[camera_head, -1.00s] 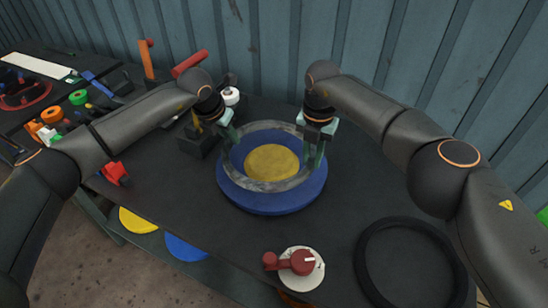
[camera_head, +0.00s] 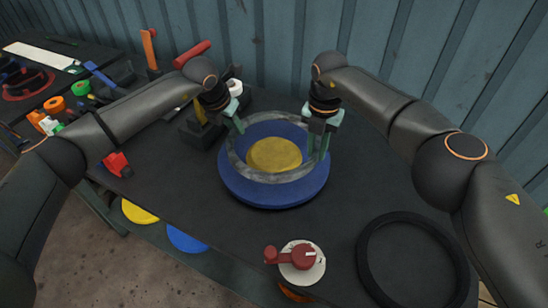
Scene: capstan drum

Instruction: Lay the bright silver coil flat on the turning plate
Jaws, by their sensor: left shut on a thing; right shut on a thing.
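The bright silver coil (camera_head: 270,177) is a grey ring held at opposite sides by my two grippers. It is over the blue turning plate (camera_head: 272,197), around the plate's yellow centre (camera_head: 274,154). The plate's blue rim shows past the coil's front edge. I cannot tell whether the coil touches the plate or hangs just above it. My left gripper (camera_head: 233,132) is shut on the coil's back left side. My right gripper (camera_head: 318,148) is shut on its right side. The fingers hide small parts of the coil.
A black ring (camera_head: 412,283) lies at the table's front right. A red-handled knob on a white disc (camera_head: 302,262) is in front of the plate. A red clamp-like item (camera_head: 117,164) is at the left edge. A corrugated wall (camera_head: 270,50) closes the back.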

